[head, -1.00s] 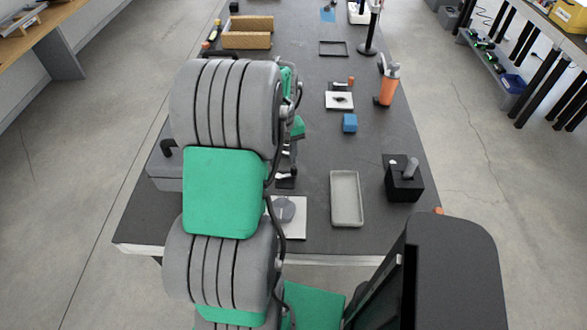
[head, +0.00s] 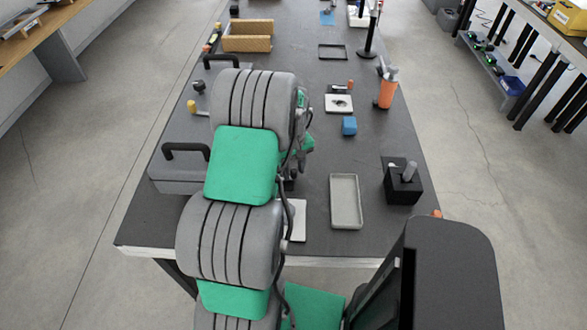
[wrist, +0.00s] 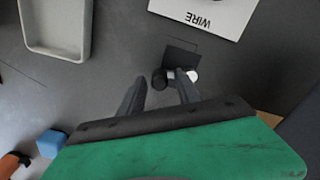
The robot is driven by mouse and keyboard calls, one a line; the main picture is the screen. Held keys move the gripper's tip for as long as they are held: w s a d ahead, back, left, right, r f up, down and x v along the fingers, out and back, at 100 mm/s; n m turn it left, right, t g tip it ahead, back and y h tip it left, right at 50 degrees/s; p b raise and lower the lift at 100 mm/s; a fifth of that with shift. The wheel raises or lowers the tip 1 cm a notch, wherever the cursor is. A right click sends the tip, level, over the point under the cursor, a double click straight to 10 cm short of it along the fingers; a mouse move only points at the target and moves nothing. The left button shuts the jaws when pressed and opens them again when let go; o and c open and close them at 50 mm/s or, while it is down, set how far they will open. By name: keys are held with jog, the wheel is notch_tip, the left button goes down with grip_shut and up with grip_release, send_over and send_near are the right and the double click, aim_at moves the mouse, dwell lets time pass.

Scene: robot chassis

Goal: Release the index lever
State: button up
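In the wrist view a small lever-like part with a white end (wrist: 191,76) and a black end lies at the edge of a small dark plate (wrist: 182,57) on the table. I take it to be the index lever, though no label shows. My gripper (wrist: 160,80) is open, its two dark fingers apart. The right fingertip overlaps the lever part in the picture; I cannot tell whether they touch. Nothing is seen held between the fingers. In the head view my arm hides the gripper and the lever part.
A white plate marked WIRE (wrist: 205,14) lies beyond the lever part. A grey tray (head: 346,202), a blue block (head: 349,126) and a black block with a grey peg (head: 404,184) stand to the right. A grey case with a black handle (head: 178,182) stands left of my arm.

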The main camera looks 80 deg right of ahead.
aim_at(294, 172)
grip_shut()
dwell(0.3)
jog(key=shift+s+a+m+b, duration=0.2)
jog(key=shift+a+m+b, duration=0.3)
jog(key=shift+m, duration=0.7)
jog(key=shift+o, duration=0.6)
grip_release()
notch_tip(294, 172, up, 8)
jog(key=shift+f+b, duration=0.1)
jog(key=shift+b, duration=0.35)
